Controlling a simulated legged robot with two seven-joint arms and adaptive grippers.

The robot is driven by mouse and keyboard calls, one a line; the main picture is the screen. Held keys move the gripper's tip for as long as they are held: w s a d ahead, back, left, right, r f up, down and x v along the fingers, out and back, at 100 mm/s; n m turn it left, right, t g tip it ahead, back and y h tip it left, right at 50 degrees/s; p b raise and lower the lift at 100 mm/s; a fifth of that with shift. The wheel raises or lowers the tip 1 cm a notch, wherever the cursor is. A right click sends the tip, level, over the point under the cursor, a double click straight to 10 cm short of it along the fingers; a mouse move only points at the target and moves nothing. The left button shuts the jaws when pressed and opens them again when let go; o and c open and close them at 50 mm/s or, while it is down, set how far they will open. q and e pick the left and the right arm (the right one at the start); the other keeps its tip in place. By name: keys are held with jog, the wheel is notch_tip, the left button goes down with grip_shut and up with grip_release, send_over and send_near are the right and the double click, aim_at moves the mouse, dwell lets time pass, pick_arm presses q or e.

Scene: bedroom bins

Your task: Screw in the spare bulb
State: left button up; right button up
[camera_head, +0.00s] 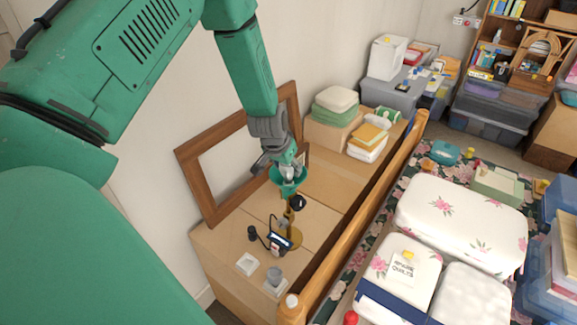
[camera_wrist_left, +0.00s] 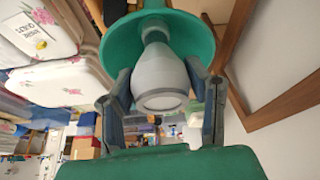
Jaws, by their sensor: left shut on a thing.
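A desk lamp with a green shade (camera_head: 288,183) and a brass base (camera_head: 291,239) stands on the wooden surface, its shade opening upward. In the left wrist view the green shade (camera_wrist_left: 118,45) surrounds the narrow end of a pale grey-white bulb (camera_wrist_left: 160,78). My left gripper (camera_head: 283,165) is just above the shade in the head view. In the left wrist view my left gripper (camera_wrist_left: 163,95) is shut on the bulb, one finger on each side of its wide part. The socket and the bulb's threaded end are hidden inside the shade. My right gripper is not in view.
A wooden frame (camera_head: 186,155) leans against the wall beside the lamp. A small device with a screen (camera_head: 279,242), a white square item (camera_head: 247,263) and a grey cup (camera_head: 274,274) lie nearby. A wooden rail (camera_head: 352,228) edges the surface; folded linens (camera_head: 336,100) are farther back.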

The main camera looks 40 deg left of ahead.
pick_arm(q)
jog(key=shift+m+h, duration=0.4)
jog(key=shift+m, duration=0.5)
jog(key=m, duration=0.1)
jog(key=m+h, duration=0.1)
jog(key=shift+a+m+b, duration=0.25)
jog(key=shift+m+b, duration=0.1)
jog(key=shift+m, duration=0.05)
jog(key=o, duration=1)
jog(key=shift+d, duration=0.15)
jog(key=shift+c, duration=0.2)
jog(key=o, duration=0.6)
jog(key=shift+c, duration=0.2)
jog(key=shift+r, duration=0.1)
